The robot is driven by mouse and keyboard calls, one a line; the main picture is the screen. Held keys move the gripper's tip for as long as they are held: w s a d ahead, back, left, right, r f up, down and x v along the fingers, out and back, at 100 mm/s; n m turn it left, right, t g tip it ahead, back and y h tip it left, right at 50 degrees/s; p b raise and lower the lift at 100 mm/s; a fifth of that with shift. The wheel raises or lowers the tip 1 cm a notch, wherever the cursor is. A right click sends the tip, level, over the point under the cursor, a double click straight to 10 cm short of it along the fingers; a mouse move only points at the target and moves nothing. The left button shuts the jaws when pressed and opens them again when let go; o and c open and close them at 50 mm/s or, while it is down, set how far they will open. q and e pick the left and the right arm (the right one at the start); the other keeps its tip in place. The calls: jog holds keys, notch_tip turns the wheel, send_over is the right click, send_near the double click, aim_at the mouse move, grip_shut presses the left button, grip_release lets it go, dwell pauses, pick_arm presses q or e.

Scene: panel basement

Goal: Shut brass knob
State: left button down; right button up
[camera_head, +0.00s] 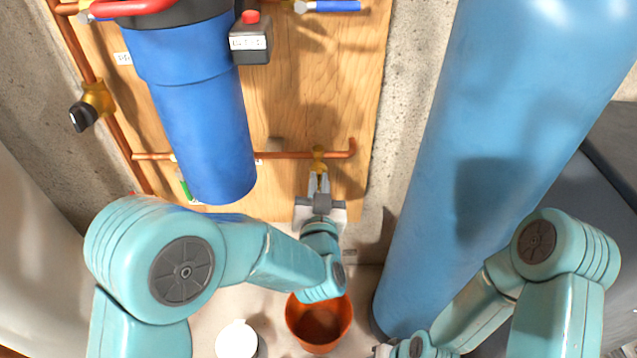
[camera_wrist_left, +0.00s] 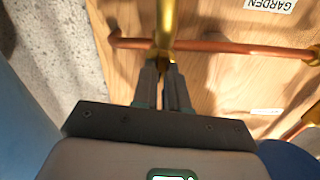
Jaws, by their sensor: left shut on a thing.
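The brass knob sits on the copper pipe near the right edge of the wooden panel; its brass valve body (camera_head: 318,155) shows in the head view. In the left wrist view the brass fitting (camera_wrist_left: 165,30) rises from between the fingers. My left gripper (camera_head: 318,182) is shut on the knob, and the fingers hide most of it. The fingers also show in the left wrist view (camera_wrist_left: 164,80). My right gripper (camera_head: 385,350) is low at the bottom edge of the head view, mostly cut off, so its jaws cannot be made out.
A blue filter housing (camera_head: 200,115) hangs left of the knob. A tall blue tank (camera_head: 470,150) stands to the right. An orange bucket (camera_head: 320,322) is on the floor below. A black-handled valve (camera_head: 88,112) is at far left. A "GARDEN" label (camera_wrist_left: 270,4) is on the panel.

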pick_arm(q)
jog(key=m+p, duration=0.1)
jog(key=m, duration=0.3)
jog(key=shift+r, duration=0.1)
jog(key=m+p, duration=0.1)
jog(key=m, duration=0.2)
jog(key=shift+d+m+p, duration=0.1)
jog(key=shift+m+p, duration=0.2)
jog(key=shift+p, duration=0.1)
jog(key=m+p, duration=0.1)
jog(key=m, duration=0.3)
jog(key=shift+w+p, duration=0.1)
jog(key=shift+p, duration=0.2)
jog(key=m+p, duration=0.1)
jog(key=m, duration=0.3)
pick_arm(e)
jog(key=shift+g, duration=0.4)
jog(key=r, duration=0.1)
jog(key=s+r, duration=0.1)
jog(key=r, duration=0.1)
jog(key=a+r, duration=0.1)
jog(key=r, duration=0.1)
jog(key=shift+s+r, duration=0.25)
jog(key=shift+s, duration=0.15)
pick_arm(q)
jog(key=shift+m, duration=0.4)
jog(key=c, duration=1.2)
grip_release()
jog(key=shift+f, duration=0.2)
jog(key=shift+o, duration=0.2)
